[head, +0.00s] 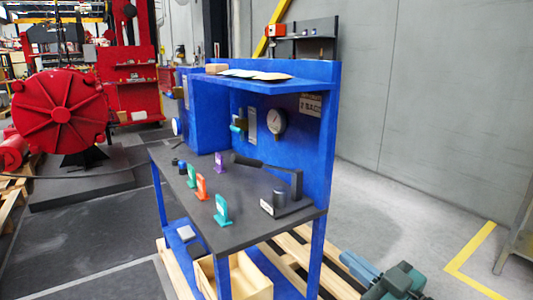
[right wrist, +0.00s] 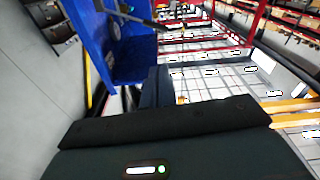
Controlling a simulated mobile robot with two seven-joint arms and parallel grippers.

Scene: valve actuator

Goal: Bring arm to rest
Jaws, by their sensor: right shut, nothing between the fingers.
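My right gripper (head: 362,270) shows low in the head view, right of the blue workbench (head: 258,232). It is shut and empty, and apart from the bench. In the right wrist view, the dark body of my own wrist fills the lower part and the fingertips are hard to make out. A black lever (head: 248,161) on an upright bracket stands at the right end of the bench top. My left gripper is not in view.
Several coloured tags, one of them orange (head: 201,187), stand on the bench top. A wooden crate (head: 258,284) and pallet slats lie below. A large red machine (head: 60,112) stands at left. Grey floor (head: 400,205) is open right of the bench, before a grey wall.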

